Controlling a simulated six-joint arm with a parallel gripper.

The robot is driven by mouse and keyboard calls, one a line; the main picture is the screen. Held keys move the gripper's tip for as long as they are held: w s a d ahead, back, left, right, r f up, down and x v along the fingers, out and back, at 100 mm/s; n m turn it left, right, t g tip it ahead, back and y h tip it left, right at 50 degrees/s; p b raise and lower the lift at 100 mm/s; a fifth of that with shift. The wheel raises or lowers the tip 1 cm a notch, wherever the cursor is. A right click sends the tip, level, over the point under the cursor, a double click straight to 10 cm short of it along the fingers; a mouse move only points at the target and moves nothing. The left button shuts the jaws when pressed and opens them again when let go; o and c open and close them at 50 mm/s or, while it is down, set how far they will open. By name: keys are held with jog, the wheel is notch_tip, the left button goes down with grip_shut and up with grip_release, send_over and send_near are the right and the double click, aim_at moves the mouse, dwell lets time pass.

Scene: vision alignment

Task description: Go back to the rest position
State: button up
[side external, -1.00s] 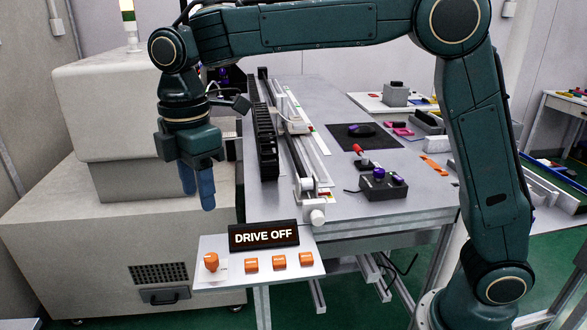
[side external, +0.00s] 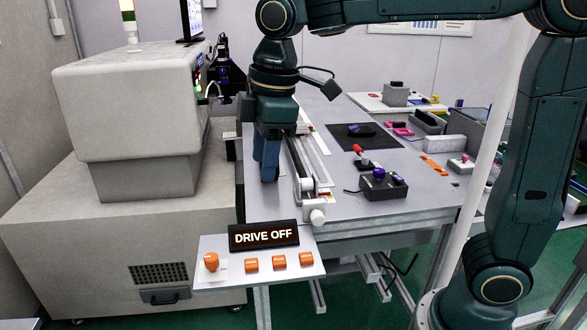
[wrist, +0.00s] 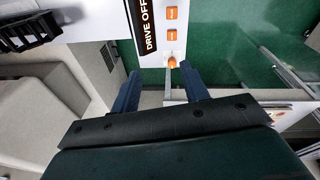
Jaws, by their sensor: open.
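My gripper (side external: 266,165) points down over the left edge of the grey table (side external: 345,205) in the side view, beside the linear rail (side external: 304,170). Its two blue fingers show apart in the wrist view (wrist: 160,88), with nothing between them. The gripper is open and empty. The control panel (side external: 215,279) with its "DRIVE OFF" sign (side external: 264,235) and orange knobs stands in front of and below the gripper. The panel also shows at the top of the wrist view (wrist: 173,45). My arm hides part of the rail and the table behind it.
A big beige machine (side external: 125,110) stands close on the left. A white pole (side external: 478,200) rises near my arm's base.

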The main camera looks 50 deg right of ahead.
jog(key=s+d+f+m+t, duration=0.2)
jog(key=s+d+m, duration=0.3)
jog(key=s, duration=0.4)
jog(key=s+d+f+m+t, duration=0.1)
jog(key=s+d+f+m, duration=0.2)
jog(key=s+d+m, duration=0.2)
jog(key=s, duration=0.3)
jog(key=shift+s+d+m+t+h, duration=0.3)
jog(key=shift+s+d+m+t, duration=0.05)
jog(key=shift+d+m+t, duration=0.05)
